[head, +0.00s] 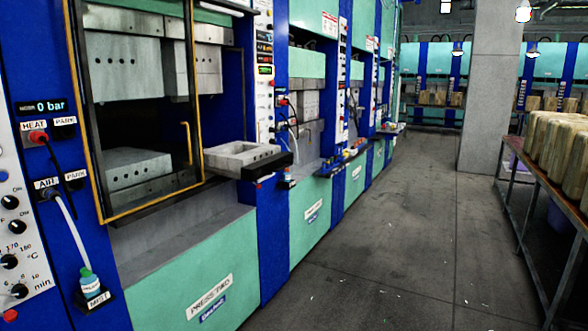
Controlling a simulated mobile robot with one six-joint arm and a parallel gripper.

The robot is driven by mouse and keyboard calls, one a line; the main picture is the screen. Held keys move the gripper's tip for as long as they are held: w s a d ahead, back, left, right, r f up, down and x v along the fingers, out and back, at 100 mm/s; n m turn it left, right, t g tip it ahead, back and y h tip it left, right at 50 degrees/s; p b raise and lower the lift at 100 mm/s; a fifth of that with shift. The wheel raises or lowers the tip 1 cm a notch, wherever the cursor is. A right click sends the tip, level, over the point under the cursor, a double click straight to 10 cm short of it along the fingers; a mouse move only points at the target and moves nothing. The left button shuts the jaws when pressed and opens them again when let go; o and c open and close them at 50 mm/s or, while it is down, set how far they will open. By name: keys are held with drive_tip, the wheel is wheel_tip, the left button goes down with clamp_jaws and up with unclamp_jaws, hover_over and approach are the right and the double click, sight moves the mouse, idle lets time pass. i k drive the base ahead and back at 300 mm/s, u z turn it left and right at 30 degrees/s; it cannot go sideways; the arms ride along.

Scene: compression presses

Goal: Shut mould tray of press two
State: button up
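Press two carries a "PRESS TWO" label (209,297) on its green lower front panel, at left in the head view. Its dark mould tray (270,170) sticks out to the right of the press opening. A grey mould block (240,155) with a hollow top and holes in its side lies on the tray. A yellow-edged guard door (190,143) with a handle stands across the left part of the opening. Behind it a lower grey block (136,170) and an upper block (124,66) are apart. My gripper is not in view.
A control column with a "0 bar" display (49,106), HEAT and AIR plugs stands at far left. A MIST bottle (90,281) stands below it. More presses line the left. A table (535,180) with tan blocks stands at right. The grey floor aisle (390,240) is clear.

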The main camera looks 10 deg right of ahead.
sight(247, 160)
drive_tip(key=u, duration=0.2)
drive_tip(key=i, duration=0.9)
drive_tip(key=u, duration=4.8)
drive_tip(key=i, duration=0.1)
drive_tip(key=z, duration=3.3)
drive_tip(key=k, duration=0.3)
drive_tip(key=z, duration=0.05)
